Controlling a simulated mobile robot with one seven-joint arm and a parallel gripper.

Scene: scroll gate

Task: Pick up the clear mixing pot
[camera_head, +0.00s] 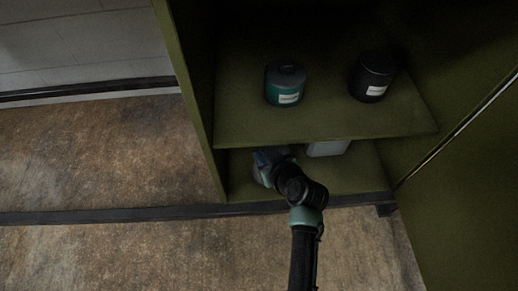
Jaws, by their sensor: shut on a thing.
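My gripper (266,162) reaches into the lower compartment of the green cabinet, under the upper shelf's front edge. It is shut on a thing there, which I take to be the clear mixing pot. The pot's outline cannot be made out, as the shelf edge, the shade and my own wrist hide it. Whether it touches the lower shelf cannot be told.
A pale, boxy item (327,148) stands right of my gripper, its top cut off by the upper shelf (320,128). A teal labelled jar (285,85) and a black labelled jar (371,78) stand above. Cabinet walls close both sides. Open brown floor (100,150) lies left.

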